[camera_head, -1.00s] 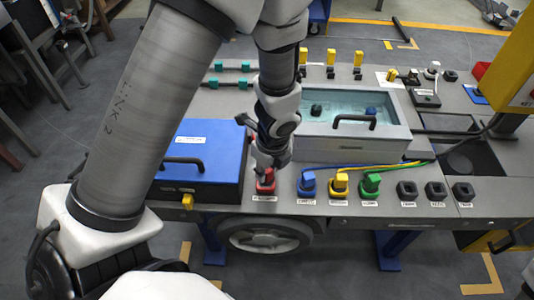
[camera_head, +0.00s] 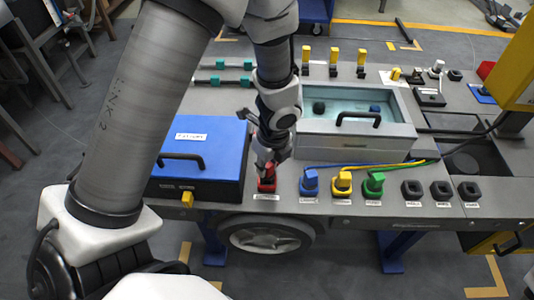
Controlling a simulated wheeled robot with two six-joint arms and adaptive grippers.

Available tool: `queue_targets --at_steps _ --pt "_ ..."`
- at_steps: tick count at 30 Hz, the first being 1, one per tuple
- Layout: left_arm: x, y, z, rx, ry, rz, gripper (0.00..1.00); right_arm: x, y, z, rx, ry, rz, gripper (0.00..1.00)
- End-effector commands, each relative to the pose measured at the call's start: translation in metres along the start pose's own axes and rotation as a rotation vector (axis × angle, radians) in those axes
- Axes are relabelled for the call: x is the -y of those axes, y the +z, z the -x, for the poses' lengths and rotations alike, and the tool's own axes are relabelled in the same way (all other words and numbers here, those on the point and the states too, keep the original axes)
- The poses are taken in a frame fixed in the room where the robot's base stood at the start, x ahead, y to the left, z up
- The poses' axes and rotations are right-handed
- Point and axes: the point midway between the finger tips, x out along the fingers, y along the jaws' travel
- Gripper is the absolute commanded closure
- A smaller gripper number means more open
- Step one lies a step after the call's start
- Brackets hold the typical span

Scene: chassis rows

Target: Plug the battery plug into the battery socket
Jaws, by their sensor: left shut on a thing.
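My left gripper (camera_head: 268,158) is shut on a red plug (camera_head: 267,171) at the left end of the front row on the grey bench. The plug is at a low red socket (camera_head: 266,187) with a white label in front. The fingers partly cover the plug, so I cannot tell whether it is fully seated. The label is too small to read, so I take these for the battery plug and socket by their place and colour only. My right gripper is not in view.
Right of the red plug stand a blue plug (camera_head: 310,183), a yellow plug (camera_head: 342,182), a green plug (camera_head: 373,184) and black sockets (camera_head: 411,189). A blue box (camera_head: 220,150) is on the left. A clear-topped bin (camera_head: 398,140) stands behind the plugs.

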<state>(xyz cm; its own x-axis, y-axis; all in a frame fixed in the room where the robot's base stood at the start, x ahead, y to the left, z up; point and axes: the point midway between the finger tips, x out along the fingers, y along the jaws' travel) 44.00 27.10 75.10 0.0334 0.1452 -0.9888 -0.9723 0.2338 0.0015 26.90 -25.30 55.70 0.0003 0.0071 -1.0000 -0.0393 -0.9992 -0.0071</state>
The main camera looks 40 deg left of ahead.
Motion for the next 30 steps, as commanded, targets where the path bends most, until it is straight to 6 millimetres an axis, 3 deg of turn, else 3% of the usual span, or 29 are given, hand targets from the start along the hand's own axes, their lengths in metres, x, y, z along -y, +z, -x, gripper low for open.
queue_targets --at_steps 17,30 --pt "0.0 0.0 0.0 0.0 -0.001 0.0 1.0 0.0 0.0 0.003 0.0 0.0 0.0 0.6" --pt "0.0 -0.002 -0.011 0.0 -0.001 0.0 1.0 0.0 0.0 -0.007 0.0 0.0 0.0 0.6"
